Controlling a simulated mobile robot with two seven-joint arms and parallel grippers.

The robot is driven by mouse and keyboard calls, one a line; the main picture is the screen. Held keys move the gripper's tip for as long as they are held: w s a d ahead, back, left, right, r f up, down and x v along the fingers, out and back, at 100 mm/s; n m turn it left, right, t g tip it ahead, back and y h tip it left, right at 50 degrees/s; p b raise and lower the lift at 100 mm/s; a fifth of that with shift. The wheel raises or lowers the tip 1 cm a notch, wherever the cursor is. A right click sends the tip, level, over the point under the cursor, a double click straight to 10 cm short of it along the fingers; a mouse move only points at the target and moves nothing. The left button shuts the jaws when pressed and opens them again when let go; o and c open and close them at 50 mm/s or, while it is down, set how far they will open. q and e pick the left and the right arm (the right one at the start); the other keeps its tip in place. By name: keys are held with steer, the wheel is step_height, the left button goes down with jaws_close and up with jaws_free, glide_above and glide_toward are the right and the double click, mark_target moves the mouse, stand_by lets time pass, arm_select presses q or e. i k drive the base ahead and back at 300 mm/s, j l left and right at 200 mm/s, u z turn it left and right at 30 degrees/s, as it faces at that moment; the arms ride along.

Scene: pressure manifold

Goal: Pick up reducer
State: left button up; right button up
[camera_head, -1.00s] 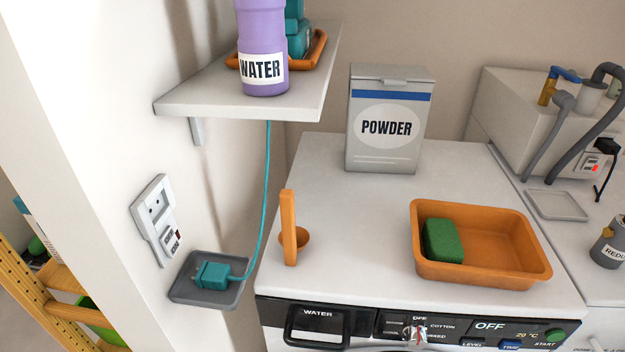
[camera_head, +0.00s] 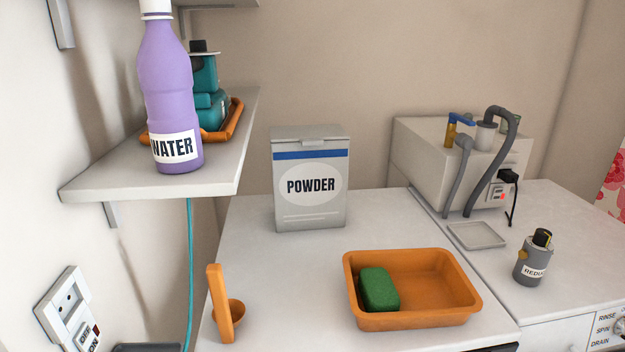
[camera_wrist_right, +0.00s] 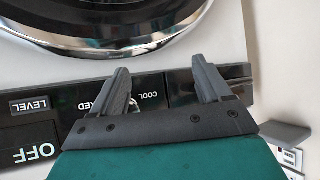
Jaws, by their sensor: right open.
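The reducer (camera_head: 533,258) is a small grey cylinder with a white label reading "REDU", a dark top with a yellow mark and a brass-coloured fitting on its left side. It stands upright on the white surface at the right of the head view, in front of the grey square tray. My right gripper (camera_wrist_right: 168,84) shows only in the right wrist view. Its two dark fingers are apart with nothing between them, in front of the washing machine's control panel (camera_wrist_right: 70,110). My left gripper is in neither current view.
An orange tub (camera_head: 465,312) with a green sponge (camera_head: 378,289) sits left of the reducer. A grey tray (camera_head: 478,236) and a white box (camera_head: 420,160) with hoses lie behind it. A powder box (camera_head: 309,215) stands farther left. A purple water bottle (camera_head: 168,90) stands on the shelf (camera_head: 100,187).

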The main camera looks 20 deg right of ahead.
mark_target(533, 260)
steer(key=k, duration=0.35)
steer(key=k+z, duration=0.15)
steer(key=z, duration=0.3)
steer(key=k+l+z, duration=0.1)
steer(key=z, duration=0.35)
steer(key=j+z, duration=0.15)
steer(key=z, duration=0.2)
steer(key=j+z, duration=0.1)
steer(key=z, duration=0.25)
steer(key=j+z, duration=0.1)
steer(key=z, duration=0.25)
steer(key=i+j, duration=0.15)
steer(key=j, duration=0.15)
steer(key=i+j, duration=0.15)
steer(key=j, duration=0.15)
